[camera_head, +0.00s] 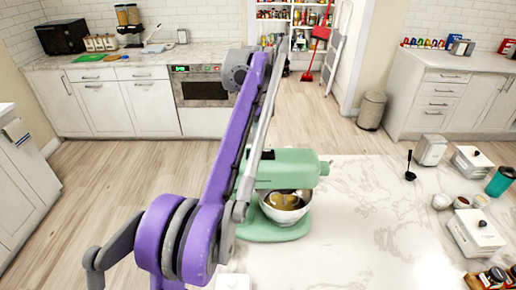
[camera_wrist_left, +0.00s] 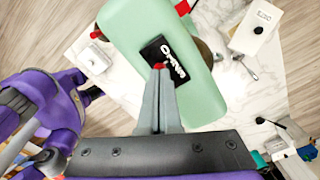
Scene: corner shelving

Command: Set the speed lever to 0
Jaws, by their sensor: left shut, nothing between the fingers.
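The mint-green mixer (camera_head: 285,168) stands on the marble counter, with a metal bowl (camera_head: 285,205) of yellowish contents under its head. In the left wrist view, the mixer head (camera_wrist_left: 180,95) carries a black speed panel (camera_wrist_left: 163,57) with a row of white digits. A small red piece (camera_wrist_left: 158,66), which looks like the lever's knob, shows at the panel's lower edge. My left gripper (camera_wrist_left: 159,74) is shut and empty, its tips at or just in front of that red piece; contact is unclear. The tips hide part of the panel, and the lever's setting is not readable. My right gripper is not in view.
Purple links of my left arm cross the head view. On the counter's right stand white boxes (camera_head: 475,232), a toaster-like white appliance (camera_head: 431,150), a black ladle (camera_head: 409,166) and a teal cup (camera_head: 500,180). The counter right of the mixer (camera_head: 360,220) is clear.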

